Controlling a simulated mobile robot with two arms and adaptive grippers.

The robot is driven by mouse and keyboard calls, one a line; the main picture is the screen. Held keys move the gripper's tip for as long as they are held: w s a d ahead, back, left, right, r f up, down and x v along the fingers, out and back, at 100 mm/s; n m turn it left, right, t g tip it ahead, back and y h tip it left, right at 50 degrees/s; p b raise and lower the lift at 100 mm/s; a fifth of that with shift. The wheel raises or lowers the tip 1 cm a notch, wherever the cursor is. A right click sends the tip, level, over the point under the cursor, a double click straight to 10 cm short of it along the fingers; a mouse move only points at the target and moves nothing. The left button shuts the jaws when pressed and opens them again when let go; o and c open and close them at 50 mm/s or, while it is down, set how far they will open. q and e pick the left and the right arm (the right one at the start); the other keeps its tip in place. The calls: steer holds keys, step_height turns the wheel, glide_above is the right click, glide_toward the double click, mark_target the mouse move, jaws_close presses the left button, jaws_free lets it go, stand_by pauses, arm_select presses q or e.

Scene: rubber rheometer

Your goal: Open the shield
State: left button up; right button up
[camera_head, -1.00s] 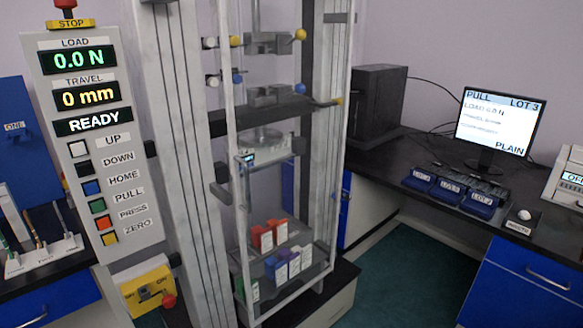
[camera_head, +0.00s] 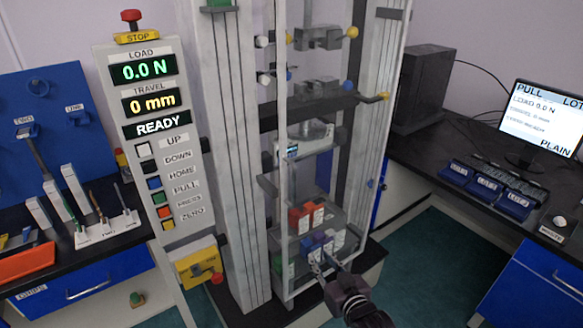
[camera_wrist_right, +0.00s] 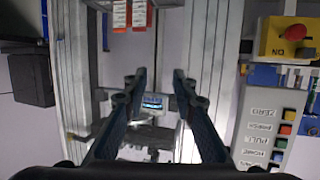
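The shield (camera_head: 282,160) is a clear, pale-edged panel on the front of the tall grey test machine. It appears closed in the head view. The machine's grips, a small display unit and coloured boxes show through it. My right gripper (camera_head: 318,262) is in front of the shield's lower part, overlapping the blue boxes. In the right wrist view the gripper (camera_wrist_right: 159,80) has its two fingers apart, with nothing between them but the background display. I cannot tell whether it touches the shield. My left gripper is out of view.
The control panel (camera_head: 150,140) with buttons and a yellow switch box (camera_head: 198,268) stand left of the machine. A tool rack (camera_head: 105,228) is on the left bench. The right bench holds blue bins (camera_head: 488,185) and a monitor (camera_head: 541,118). The green floor at right is clear.

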mark_target(295, 185)
steer(key=w+a+r+n+t+y+p, duration=0.1)
steer(key=a+r, duration=0.1)
steer(key=r, duration=0.8)
steer(key=w+a+r+t+y+p, duration=0.1)
steer(key=a+r+y, duration=0.15)
steer(key=r, duration=0.75)
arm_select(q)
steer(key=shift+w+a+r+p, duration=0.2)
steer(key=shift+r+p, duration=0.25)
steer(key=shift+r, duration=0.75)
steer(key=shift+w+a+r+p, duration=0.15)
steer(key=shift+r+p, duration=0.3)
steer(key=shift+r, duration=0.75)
arm_select(e)
steer(key=shift+h, duration=0.55)
steer(key=shift+x, duration=3.7)
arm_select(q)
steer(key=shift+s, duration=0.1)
arm_select(e)
steer(key=shift+a, duration=0.15)
steer(key=shift+s, duration=0.1)
steer(key=shift+c, duration=0.5)
jaws_close()
